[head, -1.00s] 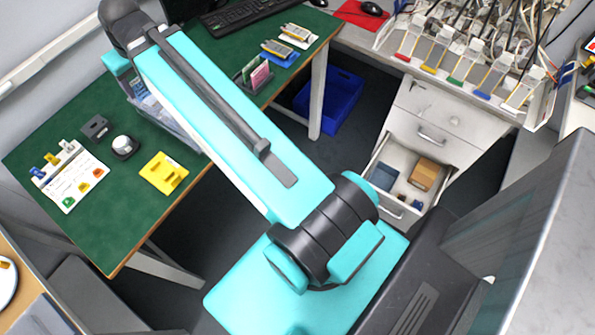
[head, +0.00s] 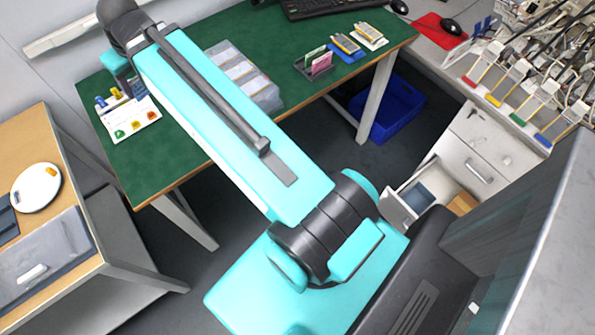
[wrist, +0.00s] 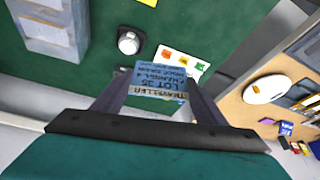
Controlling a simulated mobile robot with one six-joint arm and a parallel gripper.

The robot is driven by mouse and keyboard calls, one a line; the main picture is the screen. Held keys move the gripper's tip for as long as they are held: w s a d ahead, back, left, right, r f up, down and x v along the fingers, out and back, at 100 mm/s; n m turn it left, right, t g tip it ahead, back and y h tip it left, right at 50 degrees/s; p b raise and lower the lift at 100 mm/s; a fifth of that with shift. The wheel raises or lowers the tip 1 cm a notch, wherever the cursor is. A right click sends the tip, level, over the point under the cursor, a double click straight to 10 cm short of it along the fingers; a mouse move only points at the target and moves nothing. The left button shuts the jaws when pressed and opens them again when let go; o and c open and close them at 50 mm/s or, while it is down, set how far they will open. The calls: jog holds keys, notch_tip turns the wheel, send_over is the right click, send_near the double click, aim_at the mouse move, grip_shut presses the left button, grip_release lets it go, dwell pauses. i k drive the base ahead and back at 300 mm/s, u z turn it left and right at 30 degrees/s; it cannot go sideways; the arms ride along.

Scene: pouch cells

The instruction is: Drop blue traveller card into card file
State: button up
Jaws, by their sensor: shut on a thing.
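The blue traveller card (wrist: 163,80), printed with "TRAVELLER" and "LOT 35", is between the fingers of my gripper (wrist: 160,88) in the wrist view. My gripper is shut on it and holds it above the green table (wrist: 110,75). The rack does not show in the wrist view.
A clear compartment tray (head: 262,94) lies left of the rack. A white sheet with coloured markers (head: 133,122) lies at the table's left end. A wooden table (head: 50,125) with a white plate (head: 36,187) stands left. A drawer (head: 425,190) is open at the right.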

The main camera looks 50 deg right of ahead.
aim_at(414, 209)
jog(key=u, duration=0.55)
jog(key=k, duration=1.35)
jog(key=z, duration=0.45)
